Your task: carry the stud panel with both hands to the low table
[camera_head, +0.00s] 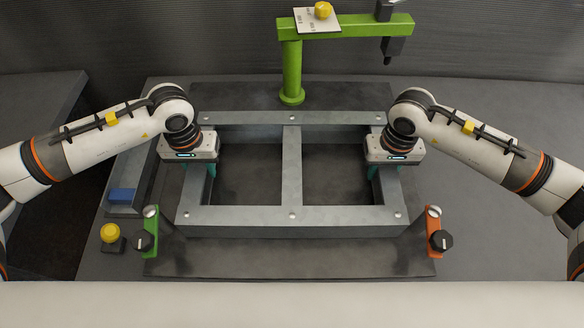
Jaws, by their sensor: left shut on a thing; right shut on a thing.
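The stud panel (292,216) is a grey rectangular frame with a middle bar and bolt heads along its long sides. It lies flat over a dark plate (290,262) in the middle of the view. I cannot tell whether it touches the plate. My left gripper (198,172) is shut on the panel's left end bar. My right gripper (384,172) is shut on its right end bar. Both point down, and the gripper bodies hide most of their fingers. I cannot make out which surface is the low table.
A green post with an arm (291,70) stands behind the panel. A green clamp (149,232) and an orange clamp (435,232) stand at the plate's front corners. A yellow button (109,233) and a blue block (122,195) in a grey tray (128,209) are at left.

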